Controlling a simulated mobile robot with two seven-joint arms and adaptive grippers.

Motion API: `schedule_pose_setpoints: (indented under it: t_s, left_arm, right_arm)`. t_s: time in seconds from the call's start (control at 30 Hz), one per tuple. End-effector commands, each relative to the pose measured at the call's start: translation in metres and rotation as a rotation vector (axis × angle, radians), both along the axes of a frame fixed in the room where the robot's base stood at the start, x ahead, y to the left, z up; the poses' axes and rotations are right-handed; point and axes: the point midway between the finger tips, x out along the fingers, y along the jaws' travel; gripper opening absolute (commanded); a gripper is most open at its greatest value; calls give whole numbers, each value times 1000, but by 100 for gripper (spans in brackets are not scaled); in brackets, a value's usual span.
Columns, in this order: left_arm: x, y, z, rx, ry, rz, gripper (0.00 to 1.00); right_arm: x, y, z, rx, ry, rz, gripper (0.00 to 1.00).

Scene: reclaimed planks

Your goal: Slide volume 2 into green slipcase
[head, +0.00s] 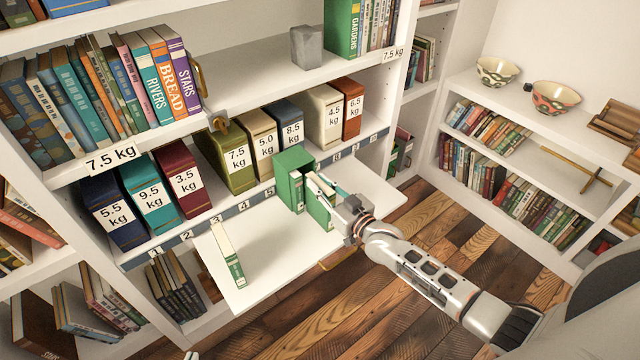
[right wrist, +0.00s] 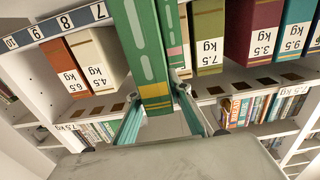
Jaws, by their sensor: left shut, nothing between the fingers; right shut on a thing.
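The green slipcase (head: 291,165) stands upright on the white fold-down board, in front of the weighted binders. My right gripper (head: 346,207) is shut on a green volume (head: 320,209), directly to the right of the slipcase. In the right wrist view the held volume (right wrist: 146,50), with pale ovals and yellow bands, stands between the fingers. Close beside it is a narrow green piece with a pink mark (right wrist: 171,35). How far the volume is inside the slipcase is hidden. At the bottom edge of the head view only a small tip of my left gripper (head: 190,355) shows, away from the volumes.
A thin white and green book (head: 229,255) rests at the left of the board (head: 268,240). Binders with weight labels stand behind, such as the olive 7.5 kg one (head: 233,157). A grey block (head: 306,46) is on the shelf above. The board's middle is clear.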

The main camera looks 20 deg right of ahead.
Motion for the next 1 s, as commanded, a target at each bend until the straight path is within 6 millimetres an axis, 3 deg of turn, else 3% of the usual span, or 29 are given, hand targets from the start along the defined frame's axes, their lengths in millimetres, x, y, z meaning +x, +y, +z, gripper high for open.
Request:
schedule_pose_setpoints:
  t_s: [1.0]
  left_arm:
    - [-1, 0, -11, 0, 3, 0, 0]
  right_arm:
    - [20, 7, 1, 2, -2, 0, 0]
